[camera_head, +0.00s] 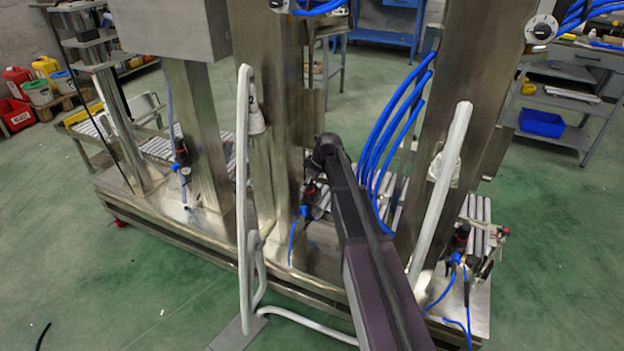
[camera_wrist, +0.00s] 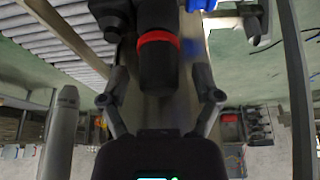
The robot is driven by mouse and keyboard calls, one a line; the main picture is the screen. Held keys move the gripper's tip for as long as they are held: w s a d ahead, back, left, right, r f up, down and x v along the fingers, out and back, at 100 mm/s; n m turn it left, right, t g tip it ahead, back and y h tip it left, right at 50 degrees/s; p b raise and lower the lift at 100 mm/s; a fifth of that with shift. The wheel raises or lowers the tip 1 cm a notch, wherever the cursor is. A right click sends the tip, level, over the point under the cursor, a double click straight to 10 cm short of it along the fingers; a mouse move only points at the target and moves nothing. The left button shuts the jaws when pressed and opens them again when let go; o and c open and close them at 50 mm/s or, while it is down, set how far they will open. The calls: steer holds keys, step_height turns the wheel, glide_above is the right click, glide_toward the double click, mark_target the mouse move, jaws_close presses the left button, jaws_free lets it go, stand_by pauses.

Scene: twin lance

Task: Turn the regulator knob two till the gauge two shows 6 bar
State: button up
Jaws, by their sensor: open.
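A regulator with a black knob (camera_wrist: 157,68) and a red ring (camera_wrist: 158,38) is in the upper middle of the wrist view. My gripper (camera_wrist: 161,88) is open, with one finger on each side of the knob and visible gaps between. In the head view my arm reaches to the middle steel post, where a regulator (camera_head: 308,190) with a red ring and blue fitting shows beside it. My gripper is hidden behind my arm there. I cannot make out this regulator's gauge face or reading in either view.
Other regulators stand at the left post (camera_head: 181,148) and right post (camera_head: 460,238). White bent tubes (camera_head: 243,190) rise in front, and blue hoses (camera_head: 390,135) hang right of my arm. Rollers (camera_wrist: 60,40) lie at the wrist view's upper left. Green floor is open at the left.

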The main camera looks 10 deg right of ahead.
steer(key=shift+n, duration=0.4)
steer(key=shift+d+r+n+p, duration=0.1)
steer(key=shift+r+n+p, duration=0.2)
steer(key=shift+r+p, duration=0.2)
steer(key=p+v, duration=1.2)
steer(key=v, duration=0.1)
steer(key=s+a+r+m+g+h+p, duration=0.1)
steer(key=s+r+m+p, duration=0.3)
steer(key=s, duration=0.4)
steer(key=s+a+r+m+h+p, duration=0.1)
steer(key=s+r+m+p, duration=0.3)
steer(key=s, duration=0.5)
steer(key=shift+s+a+r+m+g+p, duration=0.35)
steer(key=shift+a+r+p, duration=0.55)
steer(key=shift+p, duration=0.7)
steer(key=shift+w+d, duration=0.1)
